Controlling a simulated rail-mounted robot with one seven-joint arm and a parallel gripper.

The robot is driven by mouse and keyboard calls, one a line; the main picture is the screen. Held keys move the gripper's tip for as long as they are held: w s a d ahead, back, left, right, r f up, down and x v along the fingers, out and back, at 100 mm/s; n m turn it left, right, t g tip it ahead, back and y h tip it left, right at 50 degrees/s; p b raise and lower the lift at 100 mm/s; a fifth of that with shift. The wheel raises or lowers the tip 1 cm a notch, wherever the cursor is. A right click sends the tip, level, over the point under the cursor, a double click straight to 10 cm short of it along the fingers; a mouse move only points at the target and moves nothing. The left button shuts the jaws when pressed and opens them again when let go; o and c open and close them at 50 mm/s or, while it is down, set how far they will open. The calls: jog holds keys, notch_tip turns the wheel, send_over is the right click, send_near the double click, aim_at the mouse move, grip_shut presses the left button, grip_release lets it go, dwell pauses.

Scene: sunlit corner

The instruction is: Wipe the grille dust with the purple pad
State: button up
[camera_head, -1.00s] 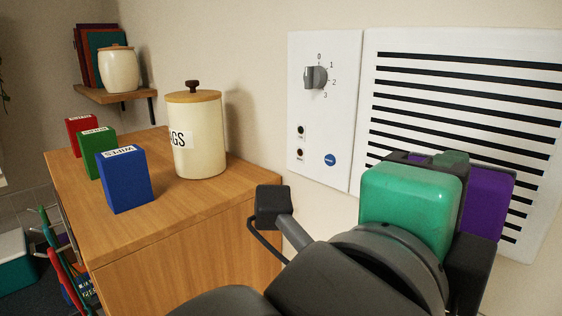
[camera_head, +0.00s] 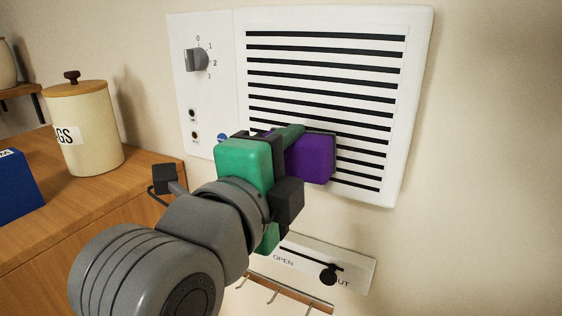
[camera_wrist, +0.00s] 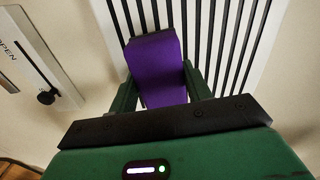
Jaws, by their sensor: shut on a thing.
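The purple pad (camera_head: 311,158) is held in my gripper (camera_head: 292,148), in front of the lower middle of the white grille (camera_head: 420,70) with black slots. In the wrist view the pad (camera_wrist: 158,65) sits between the two green fingers, and its far end overlaps the slots of the grille (camera_wrist: 268,45). I cannot tell whether the pad touches the grille face. The pad and gripper hide part of the lower slots. No dust can be made out on the visible part of the grille.
A dial panel (camera_head: 204,100) adjoins the grille on its left. Below are a slider plate (camera_head: 345,277) marked OPEN and a hook rail (camera_head: 290,292). A wooden cabinet (camera_head: 100,195) with a lidded canister (camera_head: 88,130) and blue box (camera_head: 14,188) stands left. The wall right of the grille is bare.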

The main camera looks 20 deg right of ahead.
aim_at(323, 170)
jog(key=shift+x, duration=1.15)
dwell(0.5)
jog(key=shift+s+d+b, duration=0.5)
jog(key=shift+s+d, duration=0.65)
jog(key=shift+s, duration=0.45)
jog(key=shift+d, duration=0.1)
jog(key=shift+s+d, duration=1.25)
jog(key=shift+s, duration=0.15)
jog(key=shift+b, duration=0.35)
